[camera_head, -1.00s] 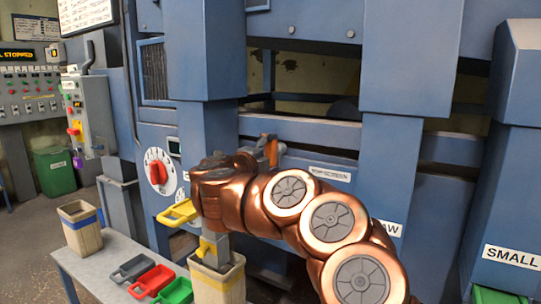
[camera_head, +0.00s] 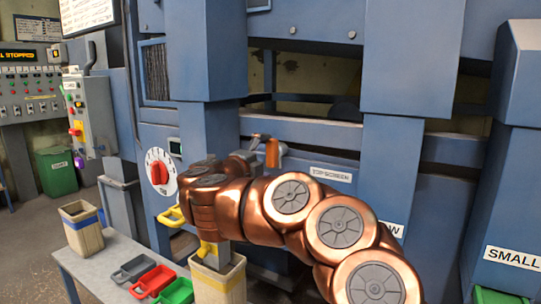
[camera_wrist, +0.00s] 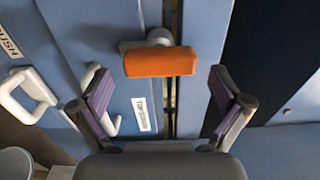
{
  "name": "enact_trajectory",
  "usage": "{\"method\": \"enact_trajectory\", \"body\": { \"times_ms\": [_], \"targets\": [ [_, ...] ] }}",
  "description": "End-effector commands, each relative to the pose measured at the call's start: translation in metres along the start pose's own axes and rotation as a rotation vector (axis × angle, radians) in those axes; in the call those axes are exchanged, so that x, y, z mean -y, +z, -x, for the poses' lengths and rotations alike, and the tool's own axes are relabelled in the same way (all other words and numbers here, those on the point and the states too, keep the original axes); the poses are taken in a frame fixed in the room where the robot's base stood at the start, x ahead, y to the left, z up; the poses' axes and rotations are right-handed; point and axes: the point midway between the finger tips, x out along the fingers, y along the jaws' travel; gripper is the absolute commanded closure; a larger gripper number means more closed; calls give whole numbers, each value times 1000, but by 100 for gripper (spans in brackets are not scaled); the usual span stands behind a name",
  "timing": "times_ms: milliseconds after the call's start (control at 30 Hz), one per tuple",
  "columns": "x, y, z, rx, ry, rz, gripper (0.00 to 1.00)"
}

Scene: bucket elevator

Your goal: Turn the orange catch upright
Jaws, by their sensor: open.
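The orange catch (camera_head: 272,153) is on the blue machine front, just left of the TOP SCREEN label. In the head view its long side stands about upright. In the wrist view the catch (camera_wrist: 160,62) lies across the picture, at a right angle to the label's text, with its grey pivot behind it. My gripper (camera_wrist: 161,90) is open, its purple-padded fingers on either side of the catch's ends, and clear space shows between pads and catch. In the head view my gripper (camera_head: 243,158) is partly hidden by my wrist, just left of the catch.
The TOP SCREEN label (camera_wrist: 143,114) and white handles (camera_wrist: 35,95) sit near the catch in the wrist view. A red dial (camera_head: 159,172) is to the left. Below are a bench with red (camera_head: 152,281) and green trays and a beige bin (camera_head: 82,228).

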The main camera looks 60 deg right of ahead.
Motion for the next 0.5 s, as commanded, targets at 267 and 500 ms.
{"method": "enact_trajectory", "body": {
  "times_ms": [267, 500],
  "targets": [
    [0, 2, 54, 7, 2, -1, 0],
    [0, 1, 79, 2, 2, -1, 0]
  ]
}}
